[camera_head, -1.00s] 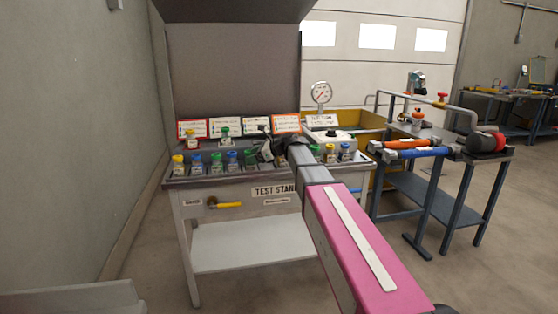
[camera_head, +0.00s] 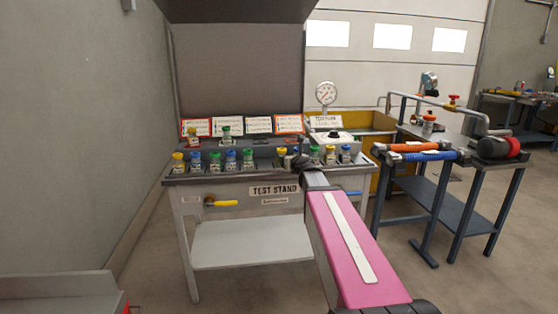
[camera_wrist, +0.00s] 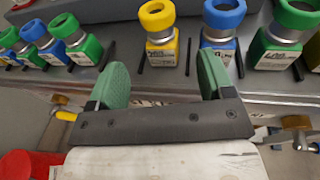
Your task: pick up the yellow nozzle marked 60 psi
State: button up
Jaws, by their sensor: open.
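A yellow nozzle (camera_wrist: 158,30) with a yellow ring top and a pale label stands upright in the rack, ahead of the gap between my fingers in the wrist view. Its label is too small to read. In the head view this yellow nozzle (camera_head: 282,156) stands just left of my gripper (camera_head: 300,160). My gripper (camera_wrist: 162,82) is open and empty, with its green finger pads apart. A blue nozzle (camera_wrist: 221,28) stands right beyond the right finger. Other yellow nozzles stand at the left end (camera_head: 178,163), on the rear step (camera_head: 192,136) and to the right (camera_head: 330,155).
Green and blue nozzles flank it in the row, including a green nozzle (camera_wrist: 78,38) at left and another green nozzle (camera_wrist: 283,35) at right. Label cards (camera_head: 258,125) and a pressure gauge (camera_head: 326,94) stand behind. The test stand's lower shelf (camera_head: 250,244) is empty.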

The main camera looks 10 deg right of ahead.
aim_at(283, 154)
jog(key=x, duration=0.9)
jog(key=shift+w+a+r, duration=0.15)
jog(key=shift+w, duration=0.25)
jog(key=c, duration=1)
